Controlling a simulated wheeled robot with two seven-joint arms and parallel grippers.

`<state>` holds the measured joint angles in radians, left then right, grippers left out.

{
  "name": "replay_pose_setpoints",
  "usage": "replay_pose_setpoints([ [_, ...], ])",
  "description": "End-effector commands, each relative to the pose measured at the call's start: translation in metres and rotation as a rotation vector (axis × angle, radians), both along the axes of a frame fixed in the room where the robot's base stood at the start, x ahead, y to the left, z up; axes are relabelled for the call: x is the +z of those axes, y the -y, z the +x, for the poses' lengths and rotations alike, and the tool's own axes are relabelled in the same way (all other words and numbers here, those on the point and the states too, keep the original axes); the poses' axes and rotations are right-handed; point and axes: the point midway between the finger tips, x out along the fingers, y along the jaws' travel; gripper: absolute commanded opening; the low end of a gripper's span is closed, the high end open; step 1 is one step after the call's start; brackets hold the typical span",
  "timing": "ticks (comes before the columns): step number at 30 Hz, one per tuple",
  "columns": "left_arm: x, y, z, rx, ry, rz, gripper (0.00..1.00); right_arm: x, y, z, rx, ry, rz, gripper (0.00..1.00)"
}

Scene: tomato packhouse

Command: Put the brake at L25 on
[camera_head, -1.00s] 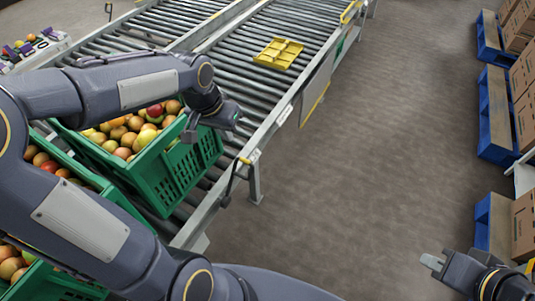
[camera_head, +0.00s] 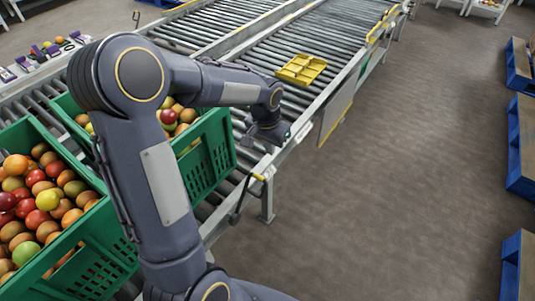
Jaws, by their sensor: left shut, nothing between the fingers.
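A brake lever (camera_head: 244,198) with a dark bar and a yellow tip is at the near side rail of the roller conveyor (camera_head: 283,161). It slants, with its yellow end up by the rail. My left gripper (camera_head: 270,138) is shut and empty, over the conveyor's right edge, above and slightly right of the lever in the picture, apart from it. A small white label (camera_head: 303,132) is on the rail beside the gripper; its writing is too small to read, so I cannot tell which place is L25. My right gripper is out of view.
Green crates of tomatoes (camera_head: 207,160) stand on the rollers at the left, partly behind my left arm. A yellow tray (camera_head: 301,69) lies farther along the conveyor. Blue pallets (camera_head: 520,150) line the right side. The floor between is clear.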

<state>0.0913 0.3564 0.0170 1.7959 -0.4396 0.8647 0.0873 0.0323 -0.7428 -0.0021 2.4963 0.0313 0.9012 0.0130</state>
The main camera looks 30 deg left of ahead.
Motion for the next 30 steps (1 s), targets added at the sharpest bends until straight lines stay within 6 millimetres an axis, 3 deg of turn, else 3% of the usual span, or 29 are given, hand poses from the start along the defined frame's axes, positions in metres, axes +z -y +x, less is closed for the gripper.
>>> replay_pose_setpoints([
  [12, -0.09, 0.001, 0.011, 0.001, -0.006, -0.001, 0.0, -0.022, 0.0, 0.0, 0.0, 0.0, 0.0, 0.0],
  [19, -0.076, -0.002, -0.021, 0.001, 0.0, 0.0, 0.0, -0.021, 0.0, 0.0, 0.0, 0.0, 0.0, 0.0],
  [30, -0.075, -0.002, -0.028, 0.001, 0.0, 0.0, 0.0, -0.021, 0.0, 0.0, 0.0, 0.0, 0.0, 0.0],
])
